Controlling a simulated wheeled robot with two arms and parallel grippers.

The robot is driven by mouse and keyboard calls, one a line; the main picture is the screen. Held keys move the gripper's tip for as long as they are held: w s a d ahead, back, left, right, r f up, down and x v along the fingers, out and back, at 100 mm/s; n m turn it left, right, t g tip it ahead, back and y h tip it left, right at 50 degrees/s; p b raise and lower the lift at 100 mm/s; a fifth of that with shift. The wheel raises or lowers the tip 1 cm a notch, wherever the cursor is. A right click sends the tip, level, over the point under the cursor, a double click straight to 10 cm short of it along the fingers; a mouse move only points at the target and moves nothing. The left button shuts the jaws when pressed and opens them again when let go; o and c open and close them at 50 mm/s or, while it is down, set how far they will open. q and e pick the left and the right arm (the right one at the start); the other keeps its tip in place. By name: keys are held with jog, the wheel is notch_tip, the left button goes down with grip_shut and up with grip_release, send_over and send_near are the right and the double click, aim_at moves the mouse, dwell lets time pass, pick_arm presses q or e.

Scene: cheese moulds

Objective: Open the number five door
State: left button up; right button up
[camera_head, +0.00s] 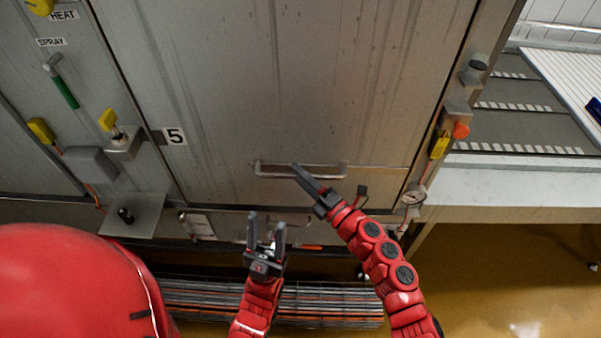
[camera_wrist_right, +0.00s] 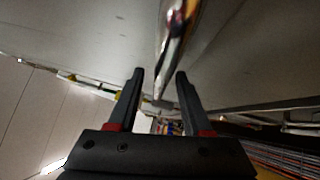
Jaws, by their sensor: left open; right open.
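The number five door (camera_head: 290,90) is a large grey metal panel, shut, with a "5" label (camera_head: 174,136) at its left edge. A horizontal metal bar handle (camera_head: 275,174) runs near its lower edge. My right gripper (camera_head: 299,172) is at the middle of the handle, seen edge-on. In the right wrist view the right gripper (camera_wrist_right: 159,73) is open, with the shiny handle (camera_wrist_right: 178,40) just beyond and between its fingertips. I cannot tell whether they touch it. My left gripper (camera_head: 267,218) is open and empty, below the handle in front of the lower frame.
Yellow valve levers (camera_head: 108,119) and a green-handled lever (camera_head: 66,92) are on the left. Yellow floor (camera_head: 500,275) is clear at lower right.

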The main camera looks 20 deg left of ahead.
grip_shut()
dwell(0.3)
dwell(1.2)
